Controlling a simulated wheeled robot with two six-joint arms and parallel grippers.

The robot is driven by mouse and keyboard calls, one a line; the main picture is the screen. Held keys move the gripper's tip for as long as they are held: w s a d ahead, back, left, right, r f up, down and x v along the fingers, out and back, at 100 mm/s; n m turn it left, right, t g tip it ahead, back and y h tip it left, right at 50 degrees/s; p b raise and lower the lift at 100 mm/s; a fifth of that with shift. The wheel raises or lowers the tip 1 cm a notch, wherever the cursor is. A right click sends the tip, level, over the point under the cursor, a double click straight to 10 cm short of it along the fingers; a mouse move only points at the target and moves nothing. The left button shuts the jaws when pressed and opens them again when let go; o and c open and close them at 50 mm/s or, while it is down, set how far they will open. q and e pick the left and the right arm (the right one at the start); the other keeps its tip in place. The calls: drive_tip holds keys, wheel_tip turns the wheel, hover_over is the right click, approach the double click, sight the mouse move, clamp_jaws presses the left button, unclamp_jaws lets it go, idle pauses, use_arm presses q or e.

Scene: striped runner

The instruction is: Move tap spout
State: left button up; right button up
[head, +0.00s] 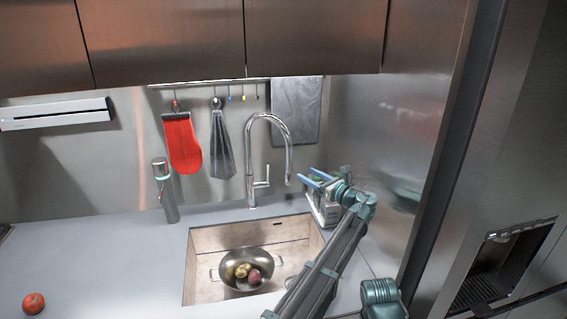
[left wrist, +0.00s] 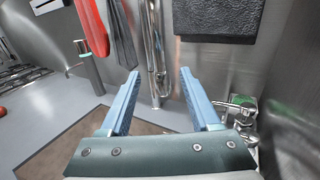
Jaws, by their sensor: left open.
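The chrome tap (head: 258,170) stands behind the sink, its tall spout (head: 289,150) arching over to the right and its tip hanging down. My left gripper (head: 306,181) is open, with blue fingers pointing left toward the spout's tip, just right of it. In the left wrist view, the open fingers (left wrist: 155,98) frame the tap (left wrist: 152,45), which shows upright between and beyond them. Nothing is held, and contact with the spout cannot be seen. My right gripper is not in view.
The sink (head: 205,240) holds a metal colander (head: 236,279) with several potatoes or similar. A soap dispenser (head: 165,190) stands left of the tap. A rack with green items (head: 322,208) sits behind my gripper. A tomato (head: 33,303) lies on the clear left counter.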

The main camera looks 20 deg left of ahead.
use_arm(q)
drive_tip(key=x, duration=1.3)
drive_tip(key=shift+a, duration=0.25)
drive_tip(key=shift+w, duration=0.15)
clamp_jaws()
idle(0.8)
